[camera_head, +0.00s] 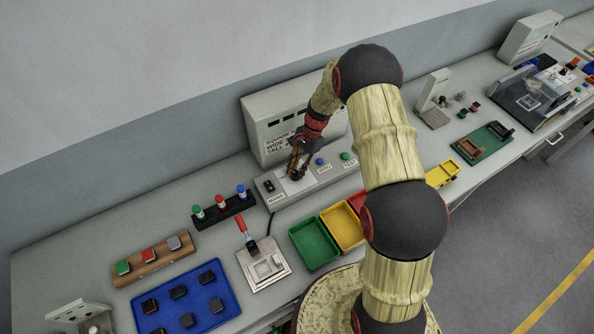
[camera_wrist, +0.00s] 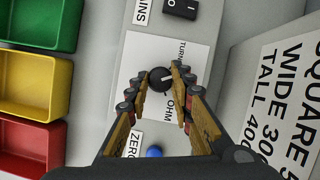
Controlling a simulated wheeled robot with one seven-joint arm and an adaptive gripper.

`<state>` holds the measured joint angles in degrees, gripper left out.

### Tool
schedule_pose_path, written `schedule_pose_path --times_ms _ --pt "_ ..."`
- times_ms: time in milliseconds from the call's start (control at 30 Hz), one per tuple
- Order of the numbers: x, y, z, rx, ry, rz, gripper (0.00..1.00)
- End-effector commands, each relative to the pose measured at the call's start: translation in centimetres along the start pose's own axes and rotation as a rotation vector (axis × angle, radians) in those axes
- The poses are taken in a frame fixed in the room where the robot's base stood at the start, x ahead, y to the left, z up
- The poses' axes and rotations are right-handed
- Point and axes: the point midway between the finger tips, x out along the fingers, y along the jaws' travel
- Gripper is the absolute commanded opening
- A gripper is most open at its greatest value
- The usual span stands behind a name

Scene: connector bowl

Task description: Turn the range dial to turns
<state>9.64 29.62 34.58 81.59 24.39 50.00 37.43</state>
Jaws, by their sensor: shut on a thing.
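The range dial (camera_wrist: 160,79) is a round black knob with a white pointer line, on a white plate (camera_wrist: 135,62) of a grey instrument. The plate carries the labels TURNS and OHM. In the wrist view the pointer line slants toward the right of the picture, between the two labels. My gripper (camera_wrist: 157,82) has one finger on each side of the dial and is shut on it. In the head view my gripper (camera_head: 297,168) is down at the instrument's front panel, and its fingers mostly hide the dial.
A black MAINS switch (camera_wrist: 181,8) and a blue ZERO button (camera_wrist: 154,151) flank the dial. A green TEST button (camera_head: 345,156) is further right. Green (camera_head: 313,244), yellow (camera_head: 341,227) and red bins stand in front. The tall display panel (camera_head: 262,118) rises behind.

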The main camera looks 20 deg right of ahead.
Motion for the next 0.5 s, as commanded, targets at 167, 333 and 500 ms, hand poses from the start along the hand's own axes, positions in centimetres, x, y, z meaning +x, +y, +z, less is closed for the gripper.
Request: schedule_pose_path --times_ms 167,333,500 --pt "0.06 -0.26 0.0 -0.153 0.001 0.062 0.0" --pt "0.07 -0.31 -0.01 -0.285 0.001 0.117 0.0" --pt "0.02 -0.41 0.06 -0.391 0.002 0.16 0.0"
